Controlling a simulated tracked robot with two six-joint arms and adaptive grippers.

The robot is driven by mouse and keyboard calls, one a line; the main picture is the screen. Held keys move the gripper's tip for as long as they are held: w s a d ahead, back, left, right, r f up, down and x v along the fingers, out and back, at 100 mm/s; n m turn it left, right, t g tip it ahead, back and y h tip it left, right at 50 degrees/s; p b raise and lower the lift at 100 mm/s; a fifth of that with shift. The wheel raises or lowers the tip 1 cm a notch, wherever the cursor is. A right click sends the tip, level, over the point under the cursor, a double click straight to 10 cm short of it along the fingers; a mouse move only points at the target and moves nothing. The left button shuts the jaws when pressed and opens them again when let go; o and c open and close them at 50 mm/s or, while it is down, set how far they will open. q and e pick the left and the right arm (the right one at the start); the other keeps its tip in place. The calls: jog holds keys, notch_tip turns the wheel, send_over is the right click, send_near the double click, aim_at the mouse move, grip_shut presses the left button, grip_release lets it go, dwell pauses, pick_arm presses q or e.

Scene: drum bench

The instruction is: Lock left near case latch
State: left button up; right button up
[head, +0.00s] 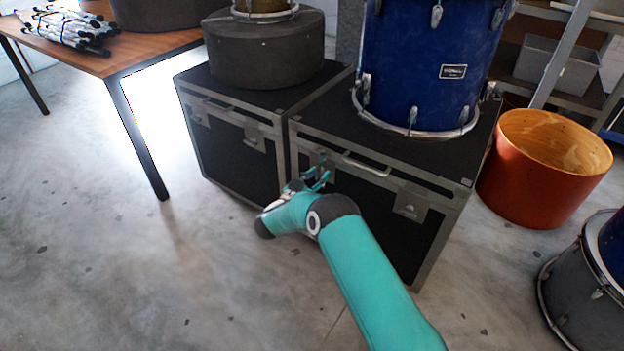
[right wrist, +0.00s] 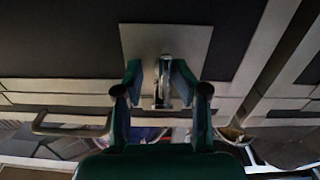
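A black case (head: 340,207) with metal edges stands on the floor, a blue drum on its lid. On its front are a left latch (head: 322,160), partly hidden by my gripper, and a right latch (head: 411,202). My right gripper (head: 322,178) is at the left latch. In the right wrist view, the silver latch piece (right wrist: 163,78) on its pale plate (right wrist: 190,42) stands between the two fingertips (right wrist: 160,85). The fingers are apart, with a visible gap on the left; contact on the right is unclear. My left gripper is not in view.
A second case (head: 232,155) with latches stands close on the left, a round dark drum case (head: 265,55) on top. A carry handle (head: 367,166) is right of the left latch. An orange drum (head: 530,185) stands right. The floor in front is clear.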

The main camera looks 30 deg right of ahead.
jog(key=shift+a, duration=0.1)
jog(key=shift+s+a+f, duration=0.1)
jog(key=shift+s+a, duration=0.05)
jog(key=shift+a, duration=0.35)
jog(key=v, duration=1)
jog(key=shift+s+a, duration=0.2)
jog(key=shift+a, duration=0.15)
jog(key=shift+d, duration=0.1)
